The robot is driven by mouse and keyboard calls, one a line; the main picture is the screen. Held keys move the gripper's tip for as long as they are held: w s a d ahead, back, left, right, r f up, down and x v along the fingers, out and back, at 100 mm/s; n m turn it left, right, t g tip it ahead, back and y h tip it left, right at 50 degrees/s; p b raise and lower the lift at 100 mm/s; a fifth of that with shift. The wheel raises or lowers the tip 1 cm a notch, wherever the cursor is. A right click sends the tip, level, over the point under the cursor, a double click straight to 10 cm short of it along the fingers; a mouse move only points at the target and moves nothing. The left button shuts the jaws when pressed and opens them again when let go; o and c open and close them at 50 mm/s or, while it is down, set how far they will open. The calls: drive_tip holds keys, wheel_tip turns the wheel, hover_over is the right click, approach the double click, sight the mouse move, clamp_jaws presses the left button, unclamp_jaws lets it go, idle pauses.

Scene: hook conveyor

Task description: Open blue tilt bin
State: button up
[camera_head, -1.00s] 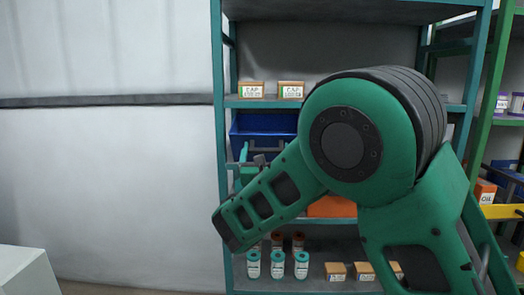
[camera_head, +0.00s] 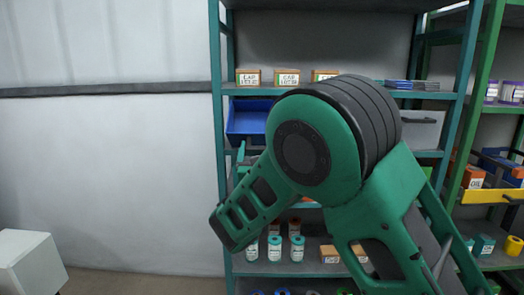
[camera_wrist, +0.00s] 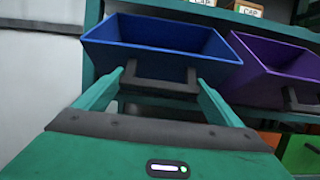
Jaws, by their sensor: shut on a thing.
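The blue tilt bin (camera_head: 248,117) sits on the upper middle shelf of the teal rack, partly hidden by my arm in the head view. In the wrist view the blue bin (camera_wrist: 160,46) is tilted forward, with its open top and inside showing. My gripper (camera_wrist: 160,82) is at the bin's front, its teal fingers on either side of the dark handle (camera_wrist: 160,88). The fingers are shut on this handle. In the head view my arm hides most of the gripper.
A purple bin (camera_wrist: 275,68) stands close to the right of the blue bin. Small labelled boxes (camera_head: 287,77) stand on the shelf above. A white block (camera_head: 28,262) is at the lower left; the wall side is clear.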

drive_tip(key=shift+d+f, duration=0.1)
idle(0.3)
drive_tip(key=o, duration=1.3)
drive_tip(key=shift+s, duration=0.1)
drive_tip(key=v, duration=1)
drive_tip(key=shift+s, duration=0.25)
drive_tip(key=shift+d, duration=0.1)
